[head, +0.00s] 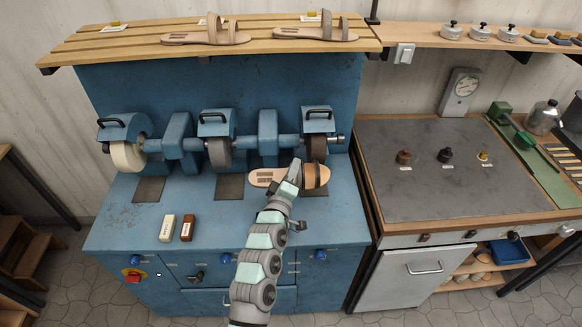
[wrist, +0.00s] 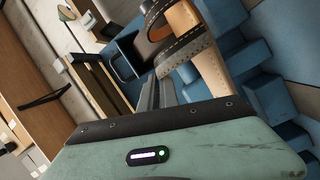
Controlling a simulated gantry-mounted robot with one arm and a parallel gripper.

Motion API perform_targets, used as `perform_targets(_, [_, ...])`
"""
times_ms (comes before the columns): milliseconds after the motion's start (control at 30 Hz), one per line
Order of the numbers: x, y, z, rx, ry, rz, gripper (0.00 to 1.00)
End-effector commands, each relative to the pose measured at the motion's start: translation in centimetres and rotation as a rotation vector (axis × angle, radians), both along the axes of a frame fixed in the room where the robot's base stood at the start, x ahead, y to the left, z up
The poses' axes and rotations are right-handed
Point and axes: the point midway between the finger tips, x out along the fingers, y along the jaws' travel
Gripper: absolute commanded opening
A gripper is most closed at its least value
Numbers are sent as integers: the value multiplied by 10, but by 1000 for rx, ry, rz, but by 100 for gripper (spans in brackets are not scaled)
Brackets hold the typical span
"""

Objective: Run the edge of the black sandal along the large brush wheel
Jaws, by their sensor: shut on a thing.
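My gripper (head: 293,177) is shut on a sandal (head: 262,178) with a pale tan footbed and brown and dark straps. The sandal lies roughly level, just in front of and below the brown rightmost wheel (head: 316,149) on the blue machine. I cannot tell whether its edge touches that wheel. In the wrist view, the sandal's dark stitched strap (wrist: 187,59) and tan footbed (wrist: 208,55) show beyond the gripper (wrist: 160,92). The grey middle wheel (head: 219,154) and the cream left wheel (head: 128,155) are apart from the sandal.
Two beige sandals (head: 207,38) (head: 316,33) stand on the slatted shelf above. Two small blocks, one cream (head: 167,228) and one brown (head: 187,228), lie on the blue bench's left front. A grey-topped bench (head: 440,190) with small knobs is to the right.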

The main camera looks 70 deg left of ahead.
Motion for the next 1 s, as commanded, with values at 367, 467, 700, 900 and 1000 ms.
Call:
perform_targets(367, [8, -2, 1, 3, -1, 0, 0])
perform_targets(467, [8, -2, 1, 3, -1, 0, 0])
perform_targets(700, [9, -2, 1, 3, -1, 0, 0])
perform_targets(900, [15, -4, 2, 4, -1, -1, 0])
perform_targets(1000, [18, -5, 2, 3, -2, -1, 0])
